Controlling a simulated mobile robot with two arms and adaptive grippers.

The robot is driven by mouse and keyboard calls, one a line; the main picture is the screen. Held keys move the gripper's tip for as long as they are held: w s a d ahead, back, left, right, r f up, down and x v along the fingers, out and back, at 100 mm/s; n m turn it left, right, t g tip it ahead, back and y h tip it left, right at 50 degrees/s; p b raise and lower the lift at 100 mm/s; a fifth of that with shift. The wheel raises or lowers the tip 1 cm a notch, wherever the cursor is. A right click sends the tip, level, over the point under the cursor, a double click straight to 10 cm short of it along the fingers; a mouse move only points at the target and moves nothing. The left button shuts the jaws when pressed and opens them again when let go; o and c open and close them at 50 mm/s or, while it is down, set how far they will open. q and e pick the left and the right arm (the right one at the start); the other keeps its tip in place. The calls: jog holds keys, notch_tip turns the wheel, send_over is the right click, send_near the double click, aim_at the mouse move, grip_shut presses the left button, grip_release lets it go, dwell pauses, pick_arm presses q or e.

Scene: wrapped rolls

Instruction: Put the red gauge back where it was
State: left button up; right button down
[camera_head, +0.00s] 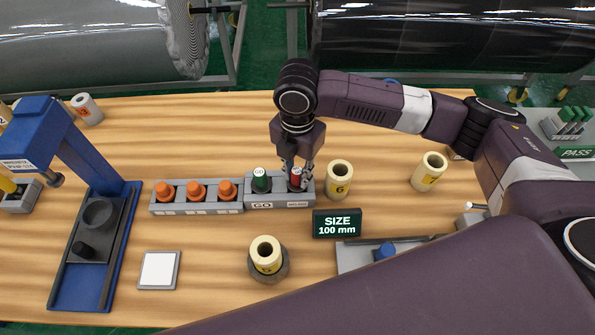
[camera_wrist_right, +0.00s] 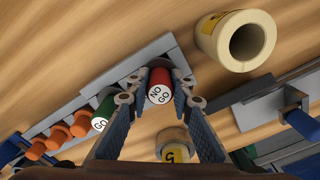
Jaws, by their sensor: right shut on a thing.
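The red gauge (camera_head: 296,181), with a white NO GO top, is at the right end of the grey gauge stand (camera_head: 262,205). My right gripper (camera_head: 297,170) reaches down from above and is shut on it. In the right wrist view the red gauge (camera_wrist_right: 159,84) sits upright between the two fingers (camera_wrist_right: 157,92). Its lower end is hidden, so I cannot tell whether it is fully seated. The green GO gauge (camera_head: 260,181) stands in the same stand just to the left. My left gripper is not in view.
A grey rack (camera_head: 194,208) with orange plugs adjoins the stand's left. A cream roll (camera_head: 339,181) stands close on the right, another (camera_head: 430,172) farther right. A SIZE 100 mm display (camera_head: 337,223) is in front. A blue press (camera_head: 95,230) stands left.

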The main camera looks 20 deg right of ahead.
jog(key=c, duration=1.7)
grip_release()
notch_tip(320, 180, up, 12)
jog(key=shift+r+b, duration=0.1)
jog(key=shift+b, duration=1)
